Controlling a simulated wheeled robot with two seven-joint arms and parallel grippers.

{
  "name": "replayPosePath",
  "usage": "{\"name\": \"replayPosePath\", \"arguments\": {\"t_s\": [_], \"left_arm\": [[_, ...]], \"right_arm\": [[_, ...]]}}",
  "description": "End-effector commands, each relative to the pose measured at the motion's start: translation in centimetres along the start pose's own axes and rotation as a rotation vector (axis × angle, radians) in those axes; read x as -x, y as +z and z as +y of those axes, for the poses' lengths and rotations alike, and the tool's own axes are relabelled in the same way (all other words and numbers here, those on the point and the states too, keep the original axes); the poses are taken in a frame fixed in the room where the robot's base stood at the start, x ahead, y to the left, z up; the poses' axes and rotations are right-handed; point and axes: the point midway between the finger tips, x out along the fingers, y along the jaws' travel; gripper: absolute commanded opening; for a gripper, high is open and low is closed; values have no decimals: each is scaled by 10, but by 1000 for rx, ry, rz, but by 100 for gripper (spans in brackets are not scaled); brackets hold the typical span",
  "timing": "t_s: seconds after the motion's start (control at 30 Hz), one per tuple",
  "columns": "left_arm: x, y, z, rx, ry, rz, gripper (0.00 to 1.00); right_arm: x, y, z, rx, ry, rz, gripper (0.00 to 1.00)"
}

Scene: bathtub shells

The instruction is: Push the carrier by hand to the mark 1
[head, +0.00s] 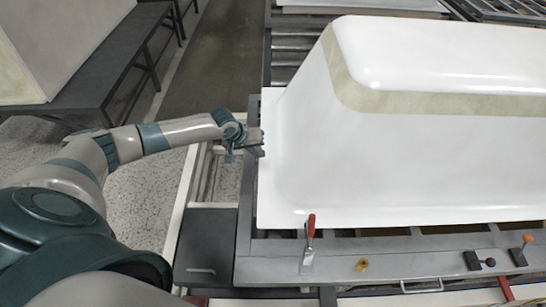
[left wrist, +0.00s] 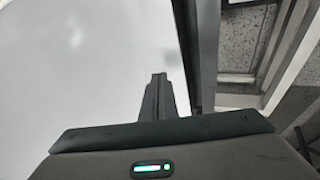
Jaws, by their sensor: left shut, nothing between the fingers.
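The carrier is a grey metal frame (head: 345,264) on rollers. A white bathtub shell (head: 420,160) lies upside down on it, with a beige band around its upper part. My left gripper (head: 262,142) is shut and empty. It is at the left edge of the shell's flange, above the carrier's left side, and seems to touch or nearly touch it. In the left wrist view the shut fingers (left wrist: 158,95) stand in front of the white shell (left wrist: 80,70) beside a dark frame bar (left wrist: 198,55). My right gripper is out of view. No mark 1 can be made out.
A roller track (head: 288,65) runs behind. A dark table (head: 110,75) with another shell stands at the far left. Speckled floor shows between.

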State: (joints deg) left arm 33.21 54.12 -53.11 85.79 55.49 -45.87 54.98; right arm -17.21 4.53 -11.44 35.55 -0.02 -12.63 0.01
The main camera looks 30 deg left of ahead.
Motion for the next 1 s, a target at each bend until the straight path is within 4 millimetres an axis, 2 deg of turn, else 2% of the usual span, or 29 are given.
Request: {"name": "replayPosePath", "arguments": {"t_s": [0.27, 0.33, 0.5, 0.7, 1.0], "left_arm": [[-40, 0, 1, 0, -1, 0, 0], [-45, 1, 12, -1, 1, -1, 0], [-58, 4, 23, 1, -1, 0, 0], [-66, 6, 28, 0, -1, 0, 0], [-66, 6, 28, 0, -1, 0, 0]], "right_arm": [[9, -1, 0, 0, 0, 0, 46], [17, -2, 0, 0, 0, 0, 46], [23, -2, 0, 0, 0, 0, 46], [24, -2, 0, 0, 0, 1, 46], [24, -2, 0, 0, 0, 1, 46]]}}
